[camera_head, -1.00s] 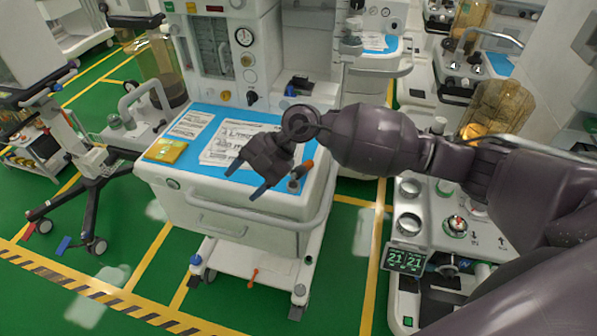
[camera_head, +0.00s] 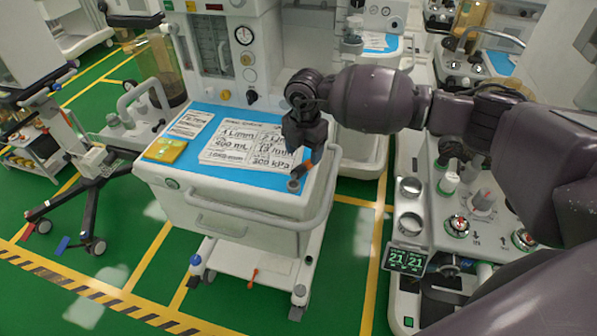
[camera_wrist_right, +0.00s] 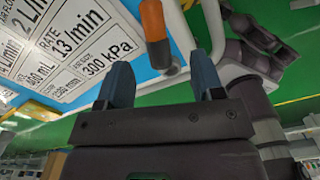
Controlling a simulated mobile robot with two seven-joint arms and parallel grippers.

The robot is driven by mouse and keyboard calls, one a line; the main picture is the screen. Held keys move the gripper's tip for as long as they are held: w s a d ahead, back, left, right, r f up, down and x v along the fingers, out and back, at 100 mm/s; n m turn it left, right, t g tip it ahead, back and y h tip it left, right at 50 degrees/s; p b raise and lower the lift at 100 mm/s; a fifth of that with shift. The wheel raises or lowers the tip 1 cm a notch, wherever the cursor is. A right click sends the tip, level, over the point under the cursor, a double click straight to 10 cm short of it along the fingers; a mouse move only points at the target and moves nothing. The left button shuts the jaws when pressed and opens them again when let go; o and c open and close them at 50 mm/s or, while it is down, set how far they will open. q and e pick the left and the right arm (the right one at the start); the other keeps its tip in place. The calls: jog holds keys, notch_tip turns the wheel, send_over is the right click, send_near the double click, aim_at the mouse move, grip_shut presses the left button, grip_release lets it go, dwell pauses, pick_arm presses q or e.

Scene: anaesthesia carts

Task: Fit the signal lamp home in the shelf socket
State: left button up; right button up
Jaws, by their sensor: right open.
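The orange-and-grey piece (camera_head: 305,170) at the front right corner of the cart shelf looks like the signal lamp. Its orange end and dark grey body (camera_wrist_right: 158,52) show in the right wrist view. A small grey round part (camera_head: 293,186) is at its lower end; I cannot tell whether this is the shelf socket or how deep the lamp sits. My right gripper (camera_head: 303,152) is just above and behind the lamp, pointing down. In the right wrist view its two blue-grey fingers (camera_wrist_right: 161,66) are apart, with the lamp beyond the gap. My left gripper is not in view.
The shelf has a blue mat (camera_head: 270,180) with printed cards (camera_head: 240,143) and a yellow pad (camera_head: 165,150). A white rail (camera_head: 318,212) curves around the shelf's right front corner, close to the lamp. The cart's upright panel (camera_head: 215,50) stands behind.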

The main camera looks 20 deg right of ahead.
aim_at(302, 166)
jog(key=f, duration=0.3)
jog(key=a+f, duration=0.1)
jog(key=f, duration=0.1)
jog(key=shift+b, duration=0.3)
jog(key=shift+d+f, duration=0.1)
jog(key=shift+f, duration=0.2)
jog(key=shift+s, duration=0.1)
jog(key=shift+c, duration=0.6)
jog(key=c, duration=0.7)
jog(key=shift+c, duration=0.8)
